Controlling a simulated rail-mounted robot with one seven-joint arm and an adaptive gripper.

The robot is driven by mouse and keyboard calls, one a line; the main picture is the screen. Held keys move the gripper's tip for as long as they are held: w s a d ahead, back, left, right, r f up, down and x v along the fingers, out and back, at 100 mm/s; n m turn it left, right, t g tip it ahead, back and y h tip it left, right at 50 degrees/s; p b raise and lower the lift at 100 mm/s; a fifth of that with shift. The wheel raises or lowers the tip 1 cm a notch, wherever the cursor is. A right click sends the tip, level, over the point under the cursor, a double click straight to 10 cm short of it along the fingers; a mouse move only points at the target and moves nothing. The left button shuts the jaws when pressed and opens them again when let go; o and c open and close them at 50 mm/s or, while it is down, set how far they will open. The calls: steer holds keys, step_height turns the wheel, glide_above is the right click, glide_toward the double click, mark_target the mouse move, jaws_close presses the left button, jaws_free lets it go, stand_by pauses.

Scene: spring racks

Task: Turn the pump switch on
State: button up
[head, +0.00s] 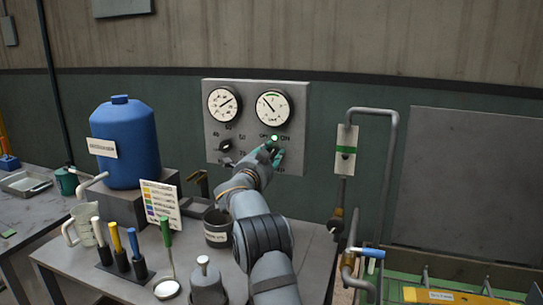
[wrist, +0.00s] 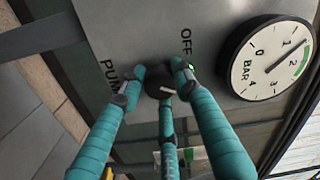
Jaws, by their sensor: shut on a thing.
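The control panel (head: 213,170) is a grey plate on the wall with OFF and ON lettering. My gripper (head: 269,153) is at its lower right, below that lettering. In the wrist view the teal fingers of my gripper (wrist: 157,78) are shut around a dark round pump switch (wrist: 158,86), between the words PUMP and OFF. The fingers hide most of the switch, so I cannot tell which way it points. A small green lamp (head: 275,138) looks lit between OFF and ON; its glow also shows beside the right finger in the wrist view.
Two round gauges, left (head: 223,102) and right (head: 271,107), sit above; a dark selector knob (head: 225,146) is at the left. Below, the bench (head: 75,268) holds a blue tank (head: 127,145), a dark cup (head: 217,229) and several coloured-handled tools. A pipe (head: 391,170) runs right of the panel.

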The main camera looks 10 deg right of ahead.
steer(key=o, duration=1.1)
steer(key=shift+o, duration=0.2)
steer(key=v, duration=1.2)
